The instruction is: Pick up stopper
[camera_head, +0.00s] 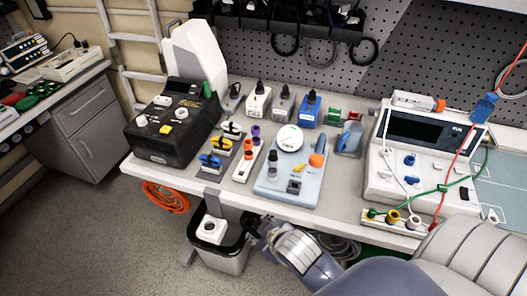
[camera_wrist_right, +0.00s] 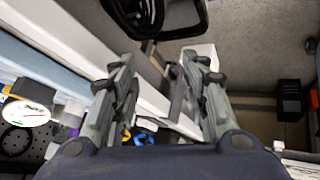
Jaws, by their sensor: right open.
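I cannot tell for sure which piece is the stopper. A light blue tray (camera_head: 290,197) on the table bears a round white disc (camera_head: 290,138), an orange round-topped piece (camera_head: 316,160) and a dark-topped piece (camera_head: 272,160), any of which could be near it. My right gripper (camera_head: 262,234) is low at the table's front edge, beside the bin, below the tray. In the right wrist view my right gripper (camera_wrist_right: 160,62) has its two fingers spread apart with nothing between them. The white disc shows at the left there (camera_wrist_right: 26,113). My left gripper is not in view.
A black pump box (camera_head: 170,125) stands at the table's left and a white device (camera_head: 425,150) with cables at its right. A bin (camera_head: 220,256) stands under the front edge. Small connectors crowd the middle; the table front edge is close to my right arm.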

